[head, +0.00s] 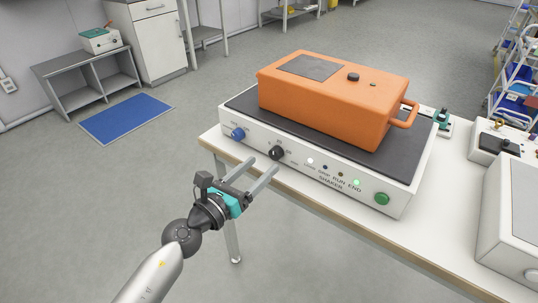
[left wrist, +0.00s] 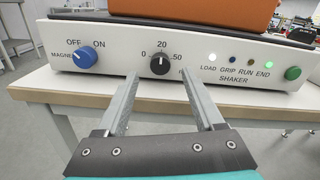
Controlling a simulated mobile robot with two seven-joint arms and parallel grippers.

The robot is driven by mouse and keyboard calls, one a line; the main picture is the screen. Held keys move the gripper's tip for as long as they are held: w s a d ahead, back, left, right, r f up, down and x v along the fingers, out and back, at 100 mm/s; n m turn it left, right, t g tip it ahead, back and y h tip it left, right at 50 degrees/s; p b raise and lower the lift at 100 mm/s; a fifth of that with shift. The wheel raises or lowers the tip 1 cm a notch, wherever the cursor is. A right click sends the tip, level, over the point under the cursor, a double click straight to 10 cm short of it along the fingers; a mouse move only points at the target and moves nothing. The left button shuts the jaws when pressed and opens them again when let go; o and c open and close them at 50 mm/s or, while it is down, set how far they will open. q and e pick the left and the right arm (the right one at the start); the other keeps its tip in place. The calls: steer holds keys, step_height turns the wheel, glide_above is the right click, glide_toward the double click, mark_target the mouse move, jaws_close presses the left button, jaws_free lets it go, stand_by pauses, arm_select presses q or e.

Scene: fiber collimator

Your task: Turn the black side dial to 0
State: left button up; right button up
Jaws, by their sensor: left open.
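The black dial (head: 277,153) sits on the white front panel of the shaker (head: 408,200). In the left wrist view the dial (left wrist: 160,64) has marks 0, 20 and 50 around it, with 0 at its left, 20 above and 50 at its right; its white pointer line is up, near 20. My left gripper (head: 262,170) is open, its two fingers reaching toward the panel. In the left wrist view the fingers (left wrist: 165,82) stand apart on either side below the dial, not visibly touching it. My right gripper is not in view.
A blue ON/OFF magnet knob (left wrist: 85,57) is left of the dial. A green button (left wrist: 292,73) and small lights are to the right. An orange box (head: 330,95) with a handle rests on the shaker. The table's front edge (head: 360,239) lies below.

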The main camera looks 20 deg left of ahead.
mark_target(273, 155)
arm_select(q)
steer(key=shift+x, duration=2.2)
steer(key=shift+c, duration=0.2)
jaws_close()
